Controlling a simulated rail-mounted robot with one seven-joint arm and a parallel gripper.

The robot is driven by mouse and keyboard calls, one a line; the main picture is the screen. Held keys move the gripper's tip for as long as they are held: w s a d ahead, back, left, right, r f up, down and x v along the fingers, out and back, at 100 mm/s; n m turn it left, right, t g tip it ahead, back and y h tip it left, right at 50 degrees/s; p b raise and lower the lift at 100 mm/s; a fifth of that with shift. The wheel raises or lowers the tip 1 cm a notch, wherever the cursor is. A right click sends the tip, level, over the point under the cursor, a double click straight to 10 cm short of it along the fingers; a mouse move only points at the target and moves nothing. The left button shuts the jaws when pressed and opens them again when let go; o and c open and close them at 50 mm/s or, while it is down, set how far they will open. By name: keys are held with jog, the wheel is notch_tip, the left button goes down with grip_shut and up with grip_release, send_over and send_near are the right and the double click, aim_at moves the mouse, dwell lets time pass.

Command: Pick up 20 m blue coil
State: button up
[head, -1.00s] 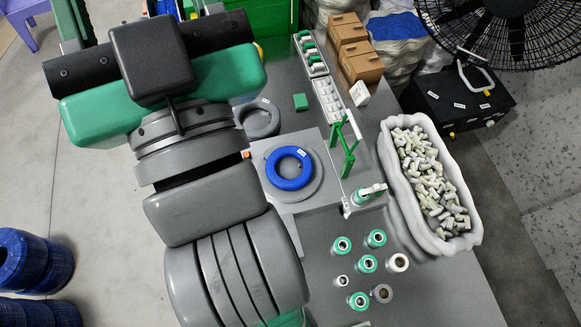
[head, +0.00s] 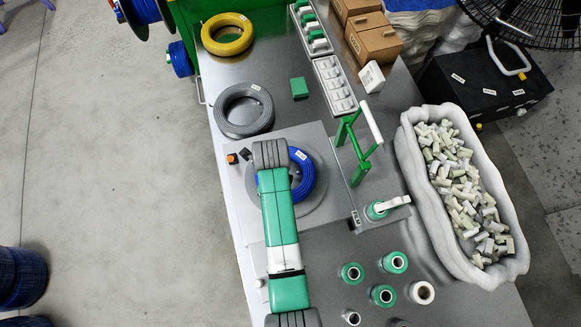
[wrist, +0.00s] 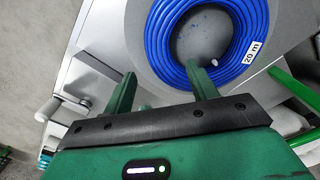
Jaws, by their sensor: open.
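The 20 m blue coil (head: 308,177) lies on a round grey plate on the workbench in the head view, partly covered by my arm. In the wrist view the blue coil (wrist: 160,42) fills the upper middle, with its white "20 m" label at the right. My gripper (wrist: 160,72) is open and empty, its two green fingers spread apart. The right fingertip overlaps the coil's near edge in the picture; I cannot tell whether it touches. The left finger is beside the coil. My gripper cannot be made out in the head view.
A grey coil (head: 244,110) and a yellow coil (head: 227,34) lie farther back on the bench. A green stand with a white bar (head: 370,122) is close to the right of the blue coil. A white bin of fittings (head: 417,190) stands farther right.

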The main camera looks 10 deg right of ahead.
jog(key=shift+s+f, duration=0.1)
jog(key=shift+f, duration=0.8)
notch_tip(320, 180, down, 6)
jog(key=shift+a+r+b, duration=0.1)
jog(key=shift+b, duration=0.85)
jog(key=c, duration=1.2)
grip_shut()
jog(key=shift+r, duration=0.15)
jog(key=shift+r+p, duration=0.3)
jog(key=shift+r, duration=0.35)
notch_tip(320, 180, up, 2)
jog(key=shift+r+p, duration=0.1)
jog(key=shift+p, duration=0.2)
jog(key=s+p, duration=0.1)
jog(key=s, duration=0.4)
jog(key=s+r, duration=0.1)
jog(key=s, duration=0.4)
jog(key=s+d+p, duration=0.1)
jog(key=s, duration=0.4)
jog(key=shift+s+r+p, duration=0.2)
jog(key=shift+s+p, duration=0.1)
jog(key=shift+s, duration=0.1)
